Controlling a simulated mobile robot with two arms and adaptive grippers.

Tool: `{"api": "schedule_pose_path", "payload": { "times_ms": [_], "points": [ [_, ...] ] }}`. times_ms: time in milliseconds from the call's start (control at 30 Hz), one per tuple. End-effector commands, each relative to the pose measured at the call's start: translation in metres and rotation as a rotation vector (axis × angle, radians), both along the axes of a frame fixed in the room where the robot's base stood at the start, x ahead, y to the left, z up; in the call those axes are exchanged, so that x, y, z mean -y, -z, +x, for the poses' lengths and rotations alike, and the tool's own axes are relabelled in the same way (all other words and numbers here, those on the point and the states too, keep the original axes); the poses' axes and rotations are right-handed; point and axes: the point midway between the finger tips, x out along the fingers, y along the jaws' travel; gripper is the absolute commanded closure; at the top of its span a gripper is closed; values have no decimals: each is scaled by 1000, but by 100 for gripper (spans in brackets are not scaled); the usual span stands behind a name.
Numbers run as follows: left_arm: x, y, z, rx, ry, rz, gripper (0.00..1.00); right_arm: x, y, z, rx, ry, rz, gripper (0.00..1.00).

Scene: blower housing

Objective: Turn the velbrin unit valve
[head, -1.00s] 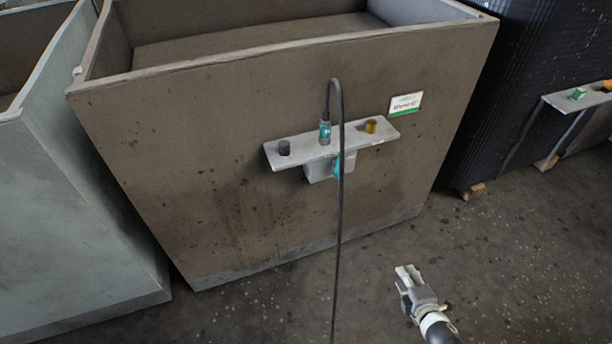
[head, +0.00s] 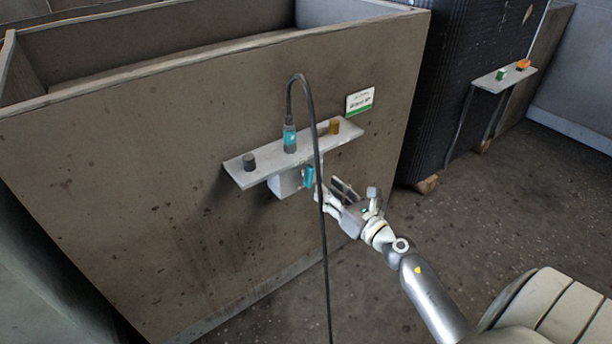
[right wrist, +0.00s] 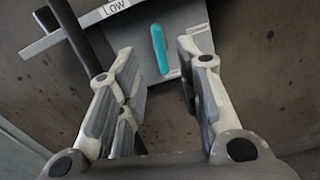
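The valve is a teal handle (head: 308,177) on a grey box (head: 285,184) under a narrow shelf (head: 262,168) on the brown housing wall. In the right wrist view the teal handle (right wrist: 160,48) stands nearly upright, slightly tilted, ahead of the fingers. My right gripper (head: 332,190) is just right of and below the handle. In the right wrist view its fingers (right wrist: 158,80) are spread, with nothing between the pads; no contact with the handle shows. A green and white label (head: 360,100) is on the wall. My left gripper is not in view.
A black cable (head: 318,190) runs from a teal connector (head: 290,139) on the shelf down in front of the box, close to my right gripper. Open floor (head: 470,215) lies to the right.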

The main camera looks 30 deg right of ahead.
Motion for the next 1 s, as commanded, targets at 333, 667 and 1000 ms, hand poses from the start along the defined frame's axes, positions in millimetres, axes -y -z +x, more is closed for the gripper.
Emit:
{"api": "schedule_pose_path", "payload": {
  "times_ms": [333, 667, 1000],
  "points": [
    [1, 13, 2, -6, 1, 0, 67, -4, -1, 57, 2, 0, 4, 67],
    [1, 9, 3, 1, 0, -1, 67, -7, 1, 83, -1, 0, 4, 67],
    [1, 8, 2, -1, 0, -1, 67, -7, 0, 84, -1, 0, 4, 71]
  ]
}}
